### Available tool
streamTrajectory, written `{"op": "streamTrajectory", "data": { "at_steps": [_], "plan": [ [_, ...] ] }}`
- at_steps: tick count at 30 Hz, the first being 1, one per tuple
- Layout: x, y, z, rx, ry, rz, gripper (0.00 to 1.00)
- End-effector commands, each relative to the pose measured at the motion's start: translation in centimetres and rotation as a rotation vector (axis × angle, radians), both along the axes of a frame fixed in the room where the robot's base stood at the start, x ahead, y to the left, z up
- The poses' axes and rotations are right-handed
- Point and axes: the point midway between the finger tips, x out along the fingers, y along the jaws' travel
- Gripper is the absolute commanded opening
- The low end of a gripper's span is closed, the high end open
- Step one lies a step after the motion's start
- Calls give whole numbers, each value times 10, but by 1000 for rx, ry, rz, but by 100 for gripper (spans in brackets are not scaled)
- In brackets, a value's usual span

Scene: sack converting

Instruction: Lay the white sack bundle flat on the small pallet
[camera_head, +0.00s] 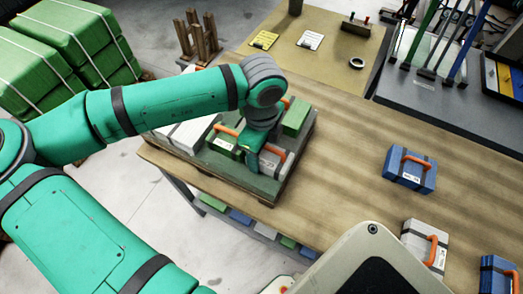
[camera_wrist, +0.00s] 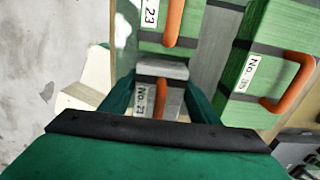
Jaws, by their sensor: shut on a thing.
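The white sack bundle (camera_head: 272,163), pale grey-white with a dark strap and an orange handle, is between the fingers of my gripper (camera_head: 260,155). It also shows in the wrist view (camera_wrist: 147,102), with a label and its handle between the two green fingers. My gripper is shut on it. The bundle is over the front right part of the small pallet (camera_head: 232,180), beside a green bundle (camera_head: 223,142). It looks about level and low, but I cannot tell if its underside touches the pallet. My fingers and wrist hide part of it.
Another green bundle (camera_head: 296,117) is at the pallet's back right, and a white one (camera_head: 190,132) is at its left. A blue bundle (camera_head: 409,170), a white bundle (camera_head: 425,245) and another blue bundle (camera_head: 498,275) lie on the table's right. The wooden tabletop (camera_head: 340,150) between is clear.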

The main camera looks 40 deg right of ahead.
Motion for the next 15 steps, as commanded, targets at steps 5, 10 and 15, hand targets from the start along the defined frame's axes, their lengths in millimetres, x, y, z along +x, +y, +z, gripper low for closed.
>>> {"op": "streamTrajectory", "data": {
  "at_steps": [5, 10, 15],
  "plan": [
    [0, 0, -3, -1, 2, 0, 32],
    [0, 0, -4, 0, 1, 0, 74],
    [0, 0, -4, 0, 1, 0, 74]
  ]
}}
